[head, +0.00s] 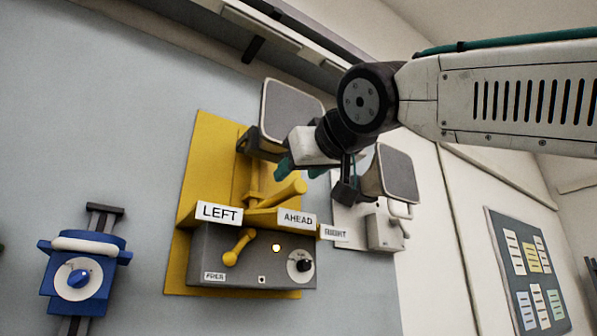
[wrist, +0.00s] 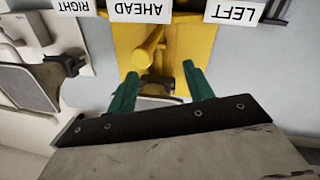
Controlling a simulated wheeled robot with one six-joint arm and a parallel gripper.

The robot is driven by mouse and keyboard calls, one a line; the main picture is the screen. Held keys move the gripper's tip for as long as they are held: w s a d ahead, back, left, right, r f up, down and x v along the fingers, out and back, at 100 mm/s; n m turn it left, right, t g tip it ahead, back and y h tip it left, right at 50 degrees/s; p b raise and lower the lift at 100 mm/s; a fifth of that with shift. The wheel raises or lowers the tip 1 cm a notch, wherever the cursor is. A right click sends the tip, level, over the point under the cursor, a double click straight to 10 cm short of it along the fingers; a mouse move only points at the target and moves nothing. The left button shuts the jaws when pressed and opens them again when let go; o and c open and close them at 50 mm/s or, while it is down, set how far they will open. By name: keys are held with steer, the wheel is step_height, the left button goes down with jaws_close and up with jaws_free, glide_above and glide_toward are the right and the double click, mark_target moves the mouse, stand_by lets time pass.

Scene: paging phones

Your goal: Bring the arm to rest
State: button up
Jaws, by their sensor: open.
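My gripper (wrist: 165,95) shows two green fingers spread apart with nothing between them in the wrist view. In the head view my gripper (head: 300,170) is in front of the upper part of the yellow paging phone (head: 210,150), near its yellow handset (head: 276,194). The handset also shows just beyond the fingertips in the wrist view (wrist: 148,48). I cannot tell from these views how wide the gap to it is. My arm comes in from the right and hides part of the wall.
The phone has a grey box (head: 215,255) with a lit lamp and a dial, and labels LEFT, AHEAD and RIGHT. A white phone (head: 385,230) hangs to the right. A blue device (head: 85,270) is at the lower left. A notice board (head: 530,270) is at the far right.

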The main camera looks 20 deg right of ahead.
stand_by(0.3)
steer(key=d+f+g+h, duration=0.3)
steer(key=f+g, duration=0.5)
steer(key=f, duration=2.1)
steer(key=s+d+f+m+g, duration=0.1)
steer(key=s+d+f+g, duration=0.2)
steer(key=s+f, duration=0.3)
steer(key=s+d+f+m+g, duration=0.2)
steer(key=s+f, duration=0.4)
steer(key=f, duration=0.6)
steer(key=s+d+f+m+g, duration=0.2)
steer(key=s+d+f, duration=0.3)
steer(key=f, duration=0.5)
steer(key=shift+s+g, duration=0.5)
steer(key=shift+g, duration=0.3)
